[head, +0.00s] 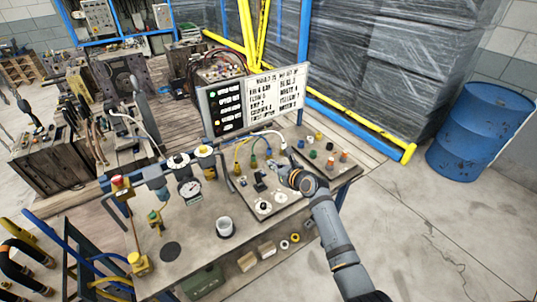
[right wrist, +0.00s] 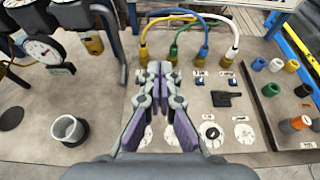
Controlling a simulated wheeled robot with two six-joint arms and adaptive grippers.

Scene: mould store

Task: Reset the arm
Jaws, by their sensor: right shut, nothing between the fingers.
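My right arm comes in from the lower right in the head view, with its gripper (head: 285,170) over the grey panel (head: 245,192) on the workbench. In the right wrist view the right gripper (right wrist: 159,70) is shut and empty, its fingertips together in front of the coloured cables. The yellow, green, blue and white cables (right wrist: 190,18) rise from connectors on the panel and lie beyond the fingertips. My left gripper does not show in either view.
A white cup (head: 225,227), a pressure gauge (head: 190,188) and valves stand left of the panel. A sign board (head: 275,95) stands behind. Coloured caps (head: 329,147) sit on a tray at right. A blue barrel (head: 478,130) stands on the floor; floor right of the bench is clear.

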